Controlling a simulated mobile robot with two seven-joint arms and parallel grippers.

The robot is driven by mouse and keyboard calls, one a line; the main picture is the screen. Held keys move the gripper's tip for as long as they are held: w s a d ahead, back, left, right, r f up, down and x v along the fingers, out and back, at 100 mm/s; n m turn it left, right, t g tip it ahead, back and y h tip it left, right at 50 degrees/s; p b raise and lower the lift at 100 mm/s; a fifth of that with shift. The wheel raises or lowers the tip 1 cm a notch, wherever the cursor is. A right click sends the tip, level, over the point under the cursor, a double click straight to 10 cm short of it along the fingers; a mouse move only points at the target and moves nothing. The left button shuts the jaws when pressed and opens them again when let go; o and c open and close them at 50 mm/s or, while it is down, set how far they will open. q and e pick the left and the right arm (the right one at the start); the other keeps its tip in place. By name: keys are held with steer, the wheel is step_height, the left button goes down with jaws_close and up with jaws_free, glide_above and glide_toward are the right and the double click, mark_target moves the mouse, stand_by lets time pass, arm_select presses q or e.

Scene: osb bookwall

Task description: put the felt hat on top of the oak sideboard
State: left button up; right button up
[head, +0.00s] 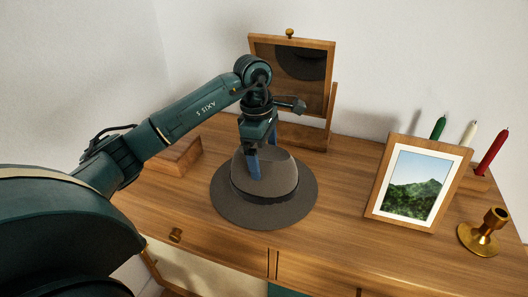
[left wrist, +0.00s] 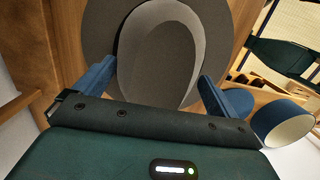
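The grey felt hat (head: 285,205), with a dark band, sits upright, brim down, on the top of the oak sideboard (head: 345,250). My left gripper (head: 262,160) points down at the crown from above. One blue finger shows in front of the crown, and the other is partly hidden behind it. In the left wrist view, the two fingers (left wrist: 158,78) are wide apart, one on each side of the hat's crown (left wrist: 160,50). I cannot tell whether they touch the felt. My right gripper is not in view.
A wood-framed mirror (head: 315,85) stands behind the hat, close to my left wrist. A wooden box (head: 180,157) is left of the hat. A framed landscape picture (head: 412,188), a brass candlestick (head: 482,235) and green, white and red candles (head: 492,152) stand at the right.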

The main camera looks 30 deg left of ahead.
arm_select(q)
steer(key=shift+o, duration=0.2)
step_height(320, 180, up, 12)
steer(key=a+p, duration=0.1)
steer(key=shift+s+a, duration=0.2)
steer(key=shift+a, duration=0.05)
stand_by(0.5)
